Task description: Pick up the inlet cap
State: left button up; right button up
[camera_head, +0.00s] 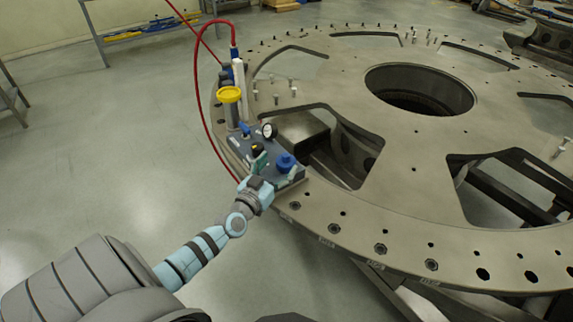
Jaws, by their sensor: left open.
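A blue cap (286,161) sits on a grey pump unit (298,180) at the near left edge of the turret plate. The frame does not label either one as the inlet cap. My left gripper (274,168) is open at the front of the unit, close beside the blue cap. One green finger shows left of the blue cap, and the cap's lower part is hard to make out. Contact cannot be told. My right gripper is not in view.
The large round turret plate (405,160) has cutouts, a central hole and several upright bolts. A round gauge (269,131) stands behind the gripper. A red hose (198,75) arches over the unit's left side. Open floor (110,170) lies to the left.

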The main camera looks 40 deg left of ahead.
aim_at(283, 158)
pick_arm(q)
jog(key=w, duration=0.1)
jog(key=w+b, duration=0.1)
jog(key=w, duration=0.1)
jog(key=w+a+b, duration=0.1)
jog(key=w, duration=0.1)
jog(key=shift+w, duration=0.15)
jog(key=shift+r, duration=0.1)
jog(key=c, duration=0.9)
jog(key=shift+s+a, duration=0.1)
jog(key=shift+s, duration=0.1)
jog(key=c, duration=0.5)
